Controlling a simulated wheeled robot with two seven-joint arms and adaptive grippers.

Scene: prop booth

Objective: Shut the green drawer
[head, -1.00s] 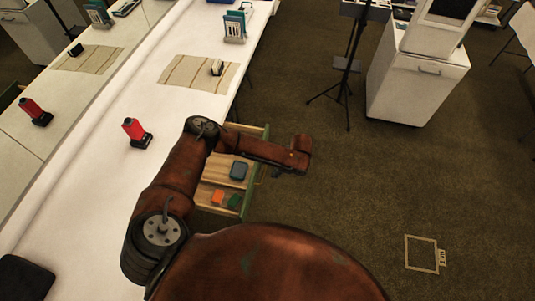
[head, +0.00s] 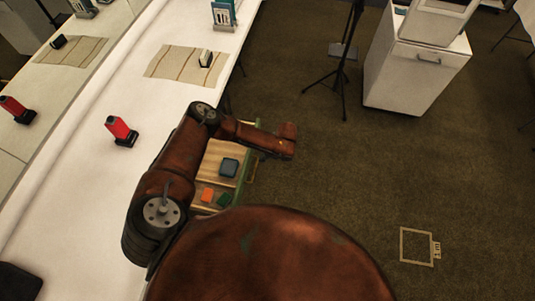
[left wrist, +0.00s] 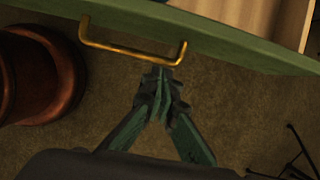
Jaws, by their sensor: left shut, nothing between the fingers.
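The green drawer (head: 247,177) stands open from the right side of the white table in the head view, partly hidden by my left arm. Its wooden inside holds a blue box (head: 229,167), an orange block (head: 207,195) and a green block (head: 224,200). In the left wrist view, its green front (left wrist: 230,43) crosses the top with a brass handle (left wrist: 125,51). My left gripper (left wrist: 160,76) is shut and empty, with its tips just below the handle's right part in the picture. I cannot tell whether they touch. My right gripper is out of view.
The white table (head: 85,185) carries a red device (head: 120,129), a striped mat (head: 172,67) and a rack (head: 224,14). A tripod stand (head: 341,70) and a white cabinet (head: 407,79) stand beyond. The carpet right of the drawer is clear.

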